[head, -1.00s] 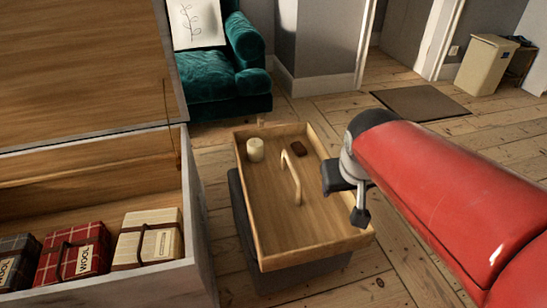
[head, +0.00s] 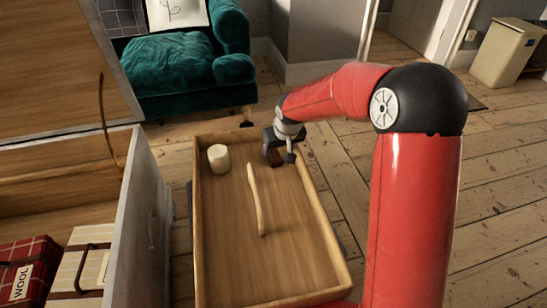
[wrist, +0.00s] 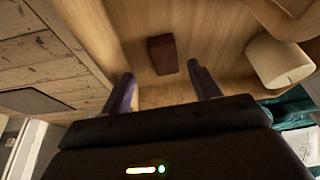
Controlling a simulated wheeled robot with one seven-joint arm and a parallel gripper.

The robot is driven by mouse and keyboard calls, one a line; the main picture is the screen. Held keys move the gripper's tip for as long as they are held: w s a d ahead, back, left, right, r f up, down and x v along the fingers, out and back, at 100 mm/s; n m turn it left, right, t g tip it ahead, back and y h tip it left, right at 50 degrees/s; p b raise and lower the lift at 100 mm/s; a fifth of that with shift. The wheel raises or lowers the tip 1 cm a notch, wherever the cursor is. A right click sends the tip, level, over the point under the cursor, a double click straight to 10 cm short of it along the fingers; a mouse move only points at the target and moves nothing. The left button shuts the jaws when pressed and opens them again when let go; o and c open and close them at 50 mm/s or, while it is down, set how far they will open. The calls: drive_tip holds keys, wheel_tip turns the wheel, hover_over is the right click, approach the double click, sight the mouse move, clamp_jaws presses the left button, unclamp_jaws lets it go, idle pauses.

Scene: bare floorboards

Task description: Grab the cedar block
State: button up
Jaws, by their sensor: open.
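The cedar block, a small reddish-brown block (wrist: 163,54), lies on the floor of a wooden tray (head: 199,245), near the tray's far end. In the wrist view it is just beyond the fingertips, roughly centred between them. My gripper (wrist: 163,82) is open, with one dark finger towards each side of the block and nothing between the tips. In the head view my gripper (head: 279,152) is over the far right part of the tray and largely hides the block.
A cream cylinder, likely a candle (head: 218,158), stands left of my gripper; it also shows in the wrist view (wrist: 278,60). A pale wooden handle (head: 257,205) rises mid-tray. An open chest (head: 137,215) with wrapped parcels is left. A teal armchair (head: 180,70) stands behind.

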sight(275, 156)
drive_tip(key=x, duration=0.4)
drive_tip(key=shift+w+a+f+b, duration=0.1)
drive_tip(key=shift+a+f+b, duration=0.25)
drive_tip(key=c, duration=1.1)
